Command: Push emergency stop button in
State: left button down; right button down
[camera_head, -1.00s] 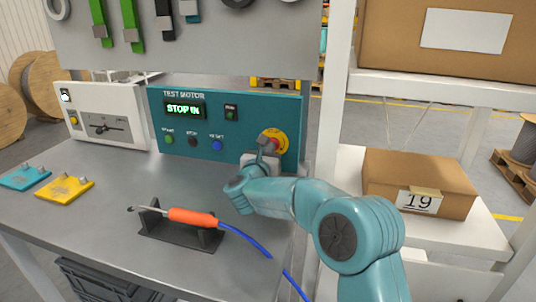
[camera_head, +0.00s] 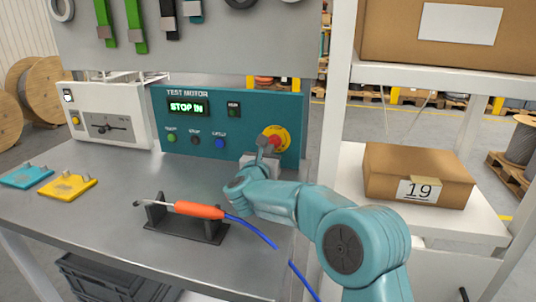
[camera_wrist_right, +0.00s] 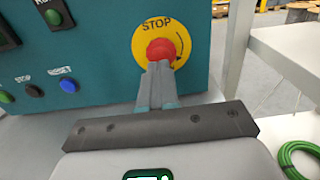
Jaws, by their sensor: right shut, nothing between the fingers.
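The emergency stop button is a red knob (camera_wrist_right: 161,50) on a yellow round plate marked STOP (camera_wrist_right: 148,30), on the right of the teal test motor panel (camera_head: 215,170). In the head view the yellow plate (camera_head: 284,134) shows partly behind my gripper. The panel's display (camera_head: 187,107) reads "STOP IN" in green. My right gripper (camera_wrist_right: 159,72) is shut and empty, with its fingertips at the lower edge of the red knob; whether they press on it I cannot tell. The right gripper also shows in the head view (camera_head: 266,143). My left gripper is not in view.
A soldering iron with an orange handle (camera_head: 199,210) lies on a black stand in front of the panel, its blue cord running towards my right arm. Yellow (camera_head: 67,188) and teal (camera_head: 27,175) plates lie at the left. A cardboard box (camera_head: 418,165) sits on the right shelf.

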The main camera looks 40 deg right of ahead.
jog(key=b+v, duration=0.2)
jog(key=v, duration=0.8)
jog(key=shift+s+a+r, duration=0.15)
jog(key=shift+s, duration=0.05)
jog(key=shift+a, duration=0.1)
